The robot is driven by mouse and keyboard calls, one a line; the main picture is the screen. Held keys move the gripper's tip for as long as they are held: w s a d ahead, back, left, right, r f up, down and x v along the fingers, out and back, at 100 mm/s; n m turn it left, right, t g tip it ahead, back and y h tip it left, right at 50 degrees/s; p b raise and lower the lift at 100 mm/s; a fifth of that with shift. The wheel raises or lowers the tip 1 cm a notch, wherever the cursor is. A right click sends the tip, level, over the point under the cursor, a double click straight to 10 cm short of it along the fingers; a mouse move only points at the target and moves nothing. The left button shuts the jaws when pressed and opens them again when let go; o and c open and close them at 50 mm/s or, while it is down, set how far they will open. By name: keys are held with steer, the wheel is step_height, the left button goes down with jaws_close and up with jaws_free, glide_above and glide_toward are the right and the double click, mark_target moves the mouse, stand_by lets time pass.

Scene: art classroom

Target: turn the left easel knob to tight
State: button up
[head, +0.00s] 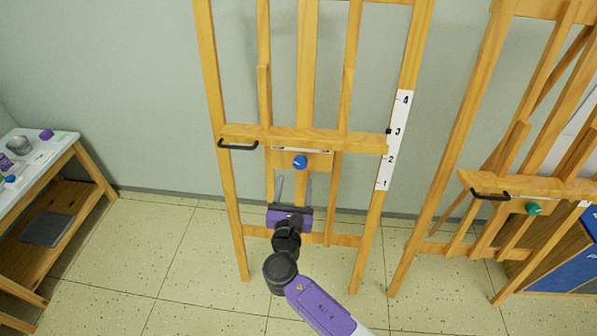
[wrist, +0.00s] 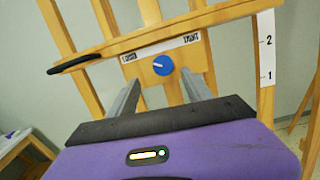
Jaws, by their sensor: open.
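The left easel (head: 238,203) stands against the wall in the middle of the head view. Its round blue knob (head: 300,162) sits on a wooden block under the tray ledge. In the wrist view the blue knob (wrist: 163,65) has a white pointer mark, which points left. A label strip (wrist: 160,47) above it reads "TIGHT" at its right end; the word at its left end is too small to read surely. My gripper (head: 294,178) is open and empty, below and in front of the knob. Its two fingers (wrist: 164,92) point towards the knob, one on either side, without touching it.
A black handle (head: 238,146) juts from the ledge's left end. A numbered white scale (head: 394,140) runs up the easel's right leg. A second easel (head: 455,150) with a green knob (head: 533,209) stands right. A side table (head: 66,140) is far left. The floor between is clear.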

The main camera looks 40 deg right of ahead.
mark_target(300, 164)
steer(key=shift+n, duration=0.3)
steer(key=x, duration=0.8)
steer(key=shift+s+d, duration=0.15)
steer(key=shift+s, duration=0.15)
steer(key=shift+r, duration=0.1)
steer(key=shift+c, duration=0.2)
jaws_close()
